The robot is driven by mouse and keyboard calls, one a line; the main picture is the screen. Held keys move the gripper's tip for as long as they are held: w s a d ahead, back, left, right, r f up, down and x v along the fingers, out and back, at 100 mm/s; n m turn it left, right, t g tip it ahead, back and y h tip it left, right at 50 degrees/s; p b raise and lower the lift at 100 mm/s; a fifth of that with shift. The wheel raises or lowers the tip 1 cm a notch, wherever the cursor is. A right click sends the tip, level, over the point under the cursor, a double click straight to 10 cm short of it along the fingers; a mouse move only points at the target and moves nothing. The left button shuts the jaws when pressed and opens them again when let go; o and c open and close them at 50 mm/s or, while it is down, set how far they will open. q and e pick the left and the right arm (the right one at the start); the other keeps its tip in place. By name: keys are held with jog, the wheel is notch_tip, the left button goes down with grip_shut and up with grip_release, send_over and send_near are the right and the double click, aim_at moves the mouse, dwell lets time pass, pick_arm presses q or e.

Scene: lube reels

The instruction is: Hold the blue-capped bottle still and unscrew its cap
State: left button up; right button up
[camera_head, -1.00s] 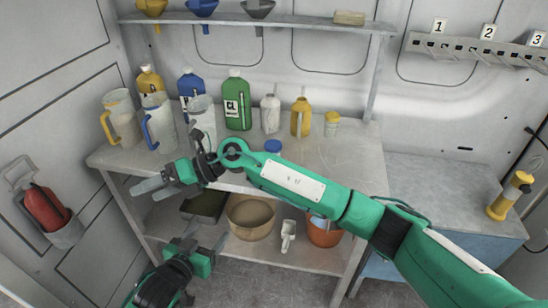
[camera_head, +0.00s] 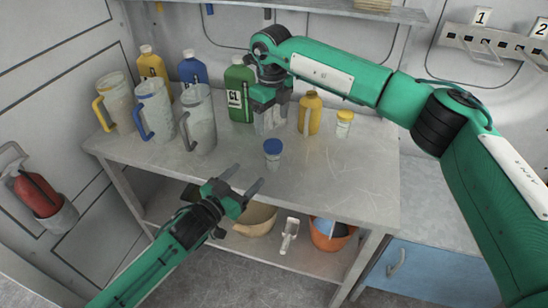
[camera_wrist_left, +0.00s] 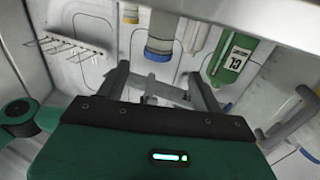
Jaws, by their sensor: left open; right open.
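The small blue-capped bottle (camera_head: 273,161) stands upright near the front edge of the grey table. Its blue cap (camera_head: 272,146) is on. In the left wrist view the bottle (camera_wrist_left: 160,25) appears upside down, its cap beyond my open fingers. My left gripper (camera_head: 243,181) is open and empty, low and left of the bottle, fingers pointing towards it and apart from it. My right gripper (camera_head: 270,122) is open, fingers downward, above and behind the bottle. It covers most of a pale bottle behind it, and its fingertips are hard to make out.
Three clear jugs (camera_head: 197,130) stand at the table's left. Yellow, blue and green (camera_head: 240,105) bottles stand behind. A yellow bottle (camera_head: 310,112) and a yellow-lidded jar (camera_head: 344,123) stand right of my right gripper. The table's front right is clear. A lower shelf holds a scoop and bowls.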

aim_at(268, 156)
pick_arm(q)
jog(key=x, duration=1.1)
jog(key=shift+w+d+f, duration=0.1)
jog(key=shift+w+d, duration=0.05)
pick_arm(e)
jog(key=shift+w+d+f, duration=0.1)
jog(key=shift+w+d, duration=0.05)
